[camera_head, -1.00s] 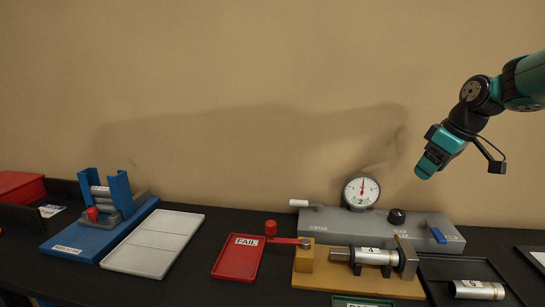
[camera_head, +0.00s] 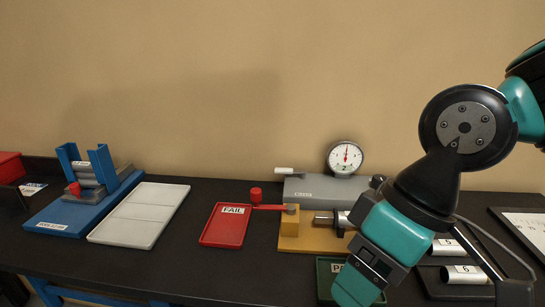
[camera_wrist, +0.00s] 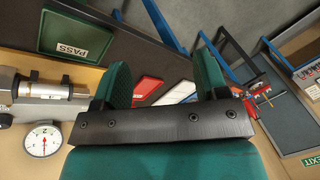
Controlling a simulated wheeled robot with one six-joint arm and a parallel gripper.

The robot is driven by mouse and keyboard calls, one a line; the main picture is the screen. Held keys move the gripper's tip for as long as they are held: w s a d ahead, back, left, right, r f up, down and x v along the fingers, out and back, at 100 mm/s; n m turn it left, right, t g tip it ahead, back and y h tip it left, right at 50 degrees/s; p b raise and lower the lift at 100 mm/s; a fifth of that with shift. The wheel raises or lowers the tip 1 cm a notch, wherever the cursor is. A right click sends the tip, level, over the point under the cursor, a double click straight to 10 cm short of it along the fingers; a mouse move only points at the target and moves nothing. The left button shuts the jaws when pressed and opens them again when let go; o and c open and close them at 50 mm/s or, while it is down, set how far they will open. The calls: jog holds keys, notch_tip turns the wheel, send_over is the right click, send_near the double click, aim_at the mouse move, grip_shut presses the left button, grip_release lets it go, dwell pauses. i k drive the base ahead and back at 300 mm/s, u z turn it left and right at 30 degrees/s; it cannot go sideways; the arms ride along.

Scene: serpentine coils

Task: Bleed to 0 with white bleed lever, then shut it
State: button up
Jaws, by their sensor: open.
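The white bleed lever (camera_head: 284,170) sticks out to the left from the grey test block (camera_head: 305,188) in the head view. The round gauge (camera_head: 344,158) stands on the block; its needle points about straight up, and it also shows in the wrist view (camera_wrist: 42,139). My gripper (camera_head: 357,287) is low at the front right in the head view, apart from the lever. In the wrist view its two teal fingers (camera_wrist: 163,65) stand apart with nothing between them. My arm hides the right part of the block.
A yellow fixture (camera_head: 292,243) holds a metal cylinder, partly behind my arm. A red FAIL tray (camera_head: 222,230) and a white tray (camera_head: 139,213) lie to the left. A green PASS tray (camera_head: 326,287) is beside my gripper. A blue stand (camera_head: 50,217) is at far left.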

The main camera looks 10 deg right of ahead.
aim_at(278, 170)
jog(key=u, duration=0.5)
jog(key=k, duration=0.65)
jog(key=u, duration=0.95)
jog(key=i, duration=0.8)
jog(key=z, duration=0.4)
jog(key=i, duration=0.85)
jog(key=z, duration=0.7)
